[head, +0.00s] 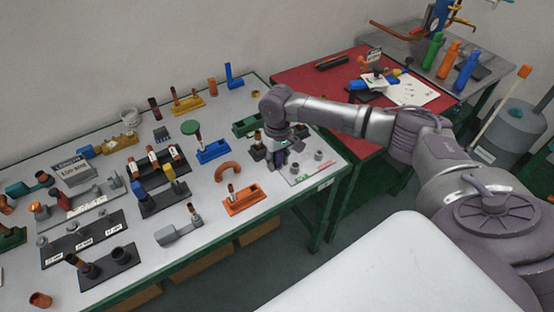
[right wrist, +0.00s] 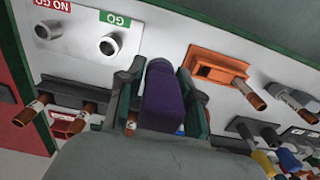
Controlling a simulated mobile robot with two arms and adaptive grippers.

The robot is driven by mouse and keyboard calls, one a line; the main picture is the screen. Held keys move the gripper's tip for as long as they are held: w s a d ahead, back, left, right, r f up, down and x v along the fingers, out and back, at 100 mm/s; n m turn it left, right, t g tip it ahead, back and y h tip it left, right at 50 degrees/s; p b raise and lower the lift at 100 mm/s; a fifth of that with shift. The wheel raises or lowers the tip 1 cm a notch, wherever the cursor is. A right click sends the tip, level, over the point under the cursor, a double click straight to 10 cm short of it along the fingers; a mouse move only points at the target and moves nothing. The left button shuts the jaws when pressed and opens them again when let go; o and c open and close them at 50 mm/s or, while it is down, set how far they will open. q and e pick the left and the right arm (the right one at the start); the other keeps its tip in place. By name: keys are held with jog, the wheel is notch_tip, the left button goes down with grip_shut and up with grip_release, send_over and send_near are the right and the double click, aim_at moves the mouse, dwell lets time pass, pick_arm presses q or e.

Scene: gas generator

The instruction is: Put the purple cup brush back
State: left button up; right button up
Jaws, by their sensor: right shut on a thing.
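My right gripper (head: 281,156) reaches over the right end of the white table. In the right wrist view the gripper (right wrist: 160,95) is shut on a dark purple block-like part (right wrist: 164,97), which I take as the purple cup brush. Its lower end is hidden by the gripper, and I cannot tell whether it touches the table. The gripper is beside the white GO / NO GO plate (head: 312,169), which also shows in the wrist view (right wrist: 78,42) with two grey pegs. My left gripper is out of view.
An orange holder (head: 242,200) stands on the near side of the gripper. A dark holder with copper pieces (head: 257,150) is close left. A blue block (head: 213,152) and a copper elbow (head: 228,170) stand nearby. A red table (head: 312,75) lies behind.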

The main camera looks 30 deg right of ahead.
jog(key=shift+r, duration=0.2)
jog(key=shift+f, duration=0.35)
jog(key=shift+f+b, duration=0.5)
jog(key=shift+f, duration=1.6)
jog(key=shift+r+p, duration=0.1)
jog(key=shift+p, duration=0.4)
jog(key=shift+p, duration=0.45)
